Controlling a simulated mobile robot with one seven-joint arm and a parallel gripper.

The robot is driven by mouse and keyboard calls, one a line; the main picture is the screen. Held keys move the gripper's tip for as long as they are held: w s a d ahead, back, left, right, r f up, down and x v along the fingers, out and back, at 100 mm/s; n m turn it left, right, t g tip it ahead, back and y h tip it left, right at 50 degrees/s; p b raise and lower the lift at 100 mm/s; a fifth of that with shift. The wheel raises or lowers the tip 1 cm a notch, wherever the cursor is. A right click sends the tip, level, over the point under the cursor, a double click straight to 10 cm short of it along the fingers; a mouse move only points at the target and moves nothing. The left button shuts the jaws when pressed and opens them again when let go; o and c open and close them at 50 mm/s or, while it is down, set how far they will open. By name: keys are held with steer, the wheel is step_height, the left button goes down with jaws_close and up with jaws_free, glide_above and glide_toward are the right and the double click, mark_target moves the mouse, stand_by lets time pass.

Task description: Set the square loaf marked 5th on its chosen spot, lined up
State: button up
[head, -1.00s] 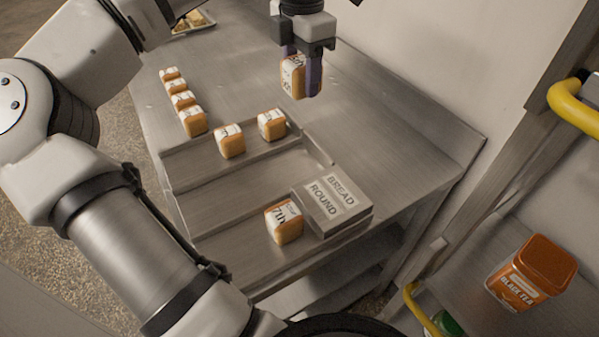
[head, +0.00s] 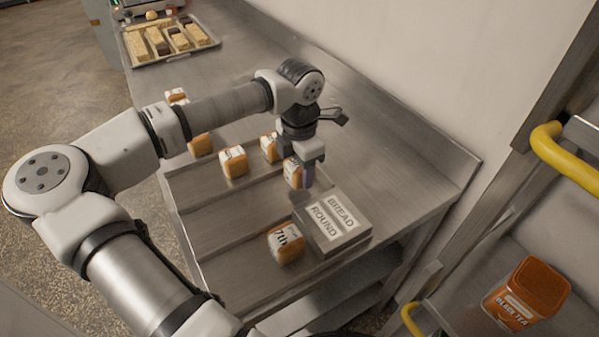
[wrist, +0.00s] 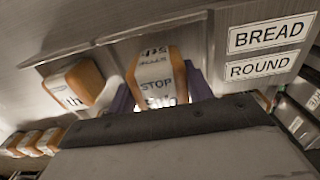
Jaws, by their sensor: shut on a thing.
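My gripper (head: 299,168) is shut on a square loaf (head: 291,173) with an orange-brown crust and a white printed wrapper. In the wrist view the held loaf (wrist: 158,68) sits between the purple fingers, its wrapper print upside down and reading like 5th. The loaf is low over the stepped metal rack (head: 225,195), right of two loaves (head: 233,162) (head: 269,148) on its upper step. I cannot tell whether it touches the rack. The loaf marked 7th (head: 285,243) stands on the lowest step, left of the BREAD ROUND box (head: 338,221).
More loaves (head: 199,145) stand at the left table edge, partly behind my arm. A tray of bread (head: 168,40) lies at the far end. A wall runs along the right. A yellow rail (head: 570,160) and a black tea tin (head: 526,293) are at right. The middle step is bare.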

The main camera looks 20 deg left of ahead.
steer(key=shift+f, duration=1.2)
steer(key=shift+f, duration=0.2)
steer(key=o, duration=1)
steer(key=shift+r, duration=0.1)
step_height(320, 180, up, 12)
steer(key=b, duration=0.2)
steer(key=shift+r+b, duration=0.15)
steer(key=shift+b, duration=0.15)
